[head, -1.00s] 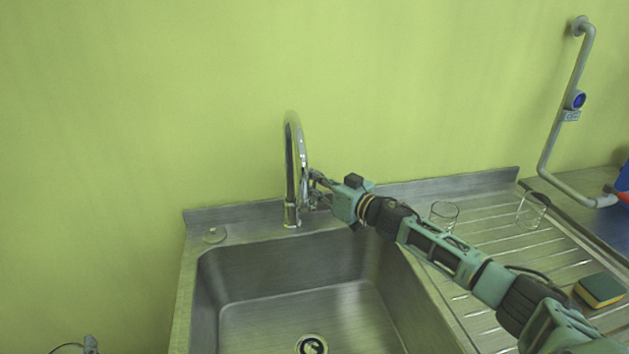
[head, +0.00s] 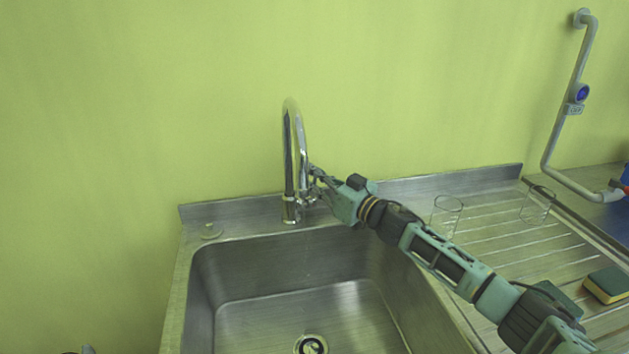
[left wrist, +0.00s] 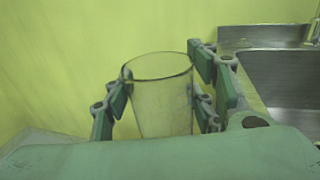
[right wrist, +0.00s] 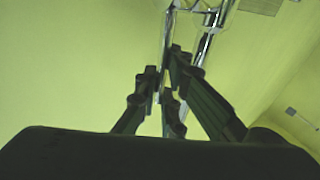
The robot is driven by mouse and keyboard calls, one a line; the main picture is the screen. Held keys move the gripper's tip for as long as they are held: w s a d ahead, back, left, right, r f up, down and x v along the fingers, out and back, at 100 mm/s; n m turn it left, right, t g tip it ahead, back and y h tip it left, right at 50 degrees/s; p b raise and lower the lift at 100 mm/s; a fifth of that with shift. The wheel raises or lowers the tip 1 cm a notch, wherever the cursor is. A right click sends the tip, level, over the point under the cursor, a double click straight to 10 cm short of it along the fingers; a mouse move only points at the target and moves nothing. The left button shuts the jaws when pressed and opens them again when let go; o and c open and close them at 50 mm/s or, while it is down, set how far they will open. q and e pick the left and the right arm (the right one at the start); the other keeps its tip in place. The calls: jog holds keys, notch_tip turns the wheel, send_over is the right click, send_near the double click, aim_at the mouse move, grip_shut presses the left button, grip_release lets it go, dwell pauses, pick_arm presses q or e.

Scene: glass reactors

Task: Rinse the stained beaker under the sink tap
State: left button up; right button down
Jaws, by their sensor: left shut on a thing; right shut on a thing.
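The beaker (left wrist: 165,105), clear glass with a faintly cloudy wall, is upright between the fingers of my left gripper (left wrist: 160,82) in the left wrist view. That gripper is shut on it, left of the sink; only a sliver shows at the head view's bottom left edge. The chrome tap (head: 289,150) stands at the sink's back edge. My right gripper (head: 317,182) is shut on the tap's lever, at the right side of the tap; the fingers partly hide the lever.
The steel sink basin (head: 230,270) is empty, with a drain (head: 311,345). Two clear glasses (head: 447,215) (head: 537,204) stand on the ribbed drainboard (head: 490,235), near a sponge (head: 607,285).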

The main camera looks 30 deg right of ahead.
jog(key=c, duration=1.8)
grip_release()
jog(key=shift+c, duration=0.2)
jog(key=v, duration=1.2)
